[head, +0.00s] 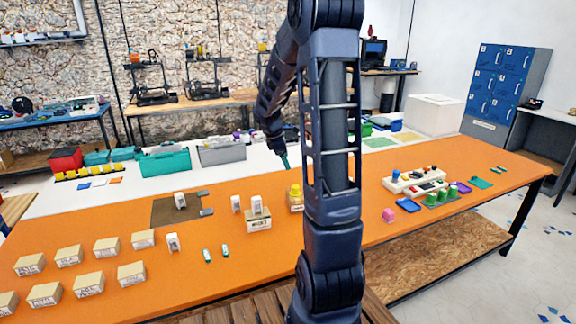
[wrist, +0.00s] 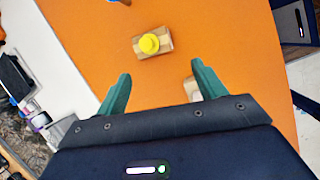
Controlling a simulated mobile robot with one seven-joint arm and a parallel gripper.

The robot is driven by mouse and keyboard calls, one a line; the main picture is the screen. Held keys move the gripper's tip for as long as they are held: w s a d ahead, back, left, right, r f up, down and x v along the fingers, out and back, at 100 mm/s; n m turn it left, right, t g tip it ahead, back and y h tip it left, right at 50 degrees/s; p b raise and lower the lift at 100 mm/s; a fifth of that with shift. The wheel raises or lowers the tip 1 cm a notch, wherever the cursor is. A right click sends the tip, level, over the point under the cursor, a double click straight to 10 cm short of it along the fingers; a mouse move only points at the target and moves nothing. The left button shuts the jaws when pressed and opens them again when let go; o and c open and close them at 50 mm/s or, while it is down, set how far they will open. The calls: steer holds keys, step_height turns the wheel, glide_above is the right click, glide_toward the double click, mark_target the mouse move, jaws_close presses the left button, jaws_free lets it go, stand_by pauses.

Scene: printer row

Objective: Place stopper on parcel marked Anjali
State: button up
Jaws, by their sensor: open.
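A yellow round-topped piece (head: 296,190), possibly the stopper, sits on a small tan parcel (head: 297,208) at the middle of the orange table. The yellow piece (wrist: 149,43) and its parcel also show in the wrist view, ahead of my gripper (wrist: 160,70). My gripper is open and empty, with its green fingers apart. In the head view only part of a finger shows, beyond the yellow piece. Another parcel (head: 258,223) bears a white upright piece (head: 257,204). Several labelled parcels (head: 69,256) stand at the left. I cannot read the name Anjali on any.
White upright pieces (head: 172,242) and two small green-and-white items (head: 208,255) stand or lie nearby. A brown mat (head: 165,213) lies behind them. The front middle is mostly clear.

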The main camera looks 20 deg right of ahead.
steer(key=s+a+r+m+t+y, duration=0.1)
steer(key=s+a+r+m, duration=0.2)
steer(key=s, duration=0.6)
steer(key=s+a+r+m+t+y, duration=0.1)
steer(key=s+a+r+m, duration=0.3)
steer(key=s, duration=0.6)
steer(key=s+a+r+m+t+y, duration=0.2)
steer(key=s+a+r+m, duration=0.2)
steer(key=s+m, duration=0.3)
steer(key=s+r, duration=0.1)
steer(key=s, duration=0.2)
steer(key=shift+r+m, duration=0.3)
steer(key=shift+r, duration=0.05)
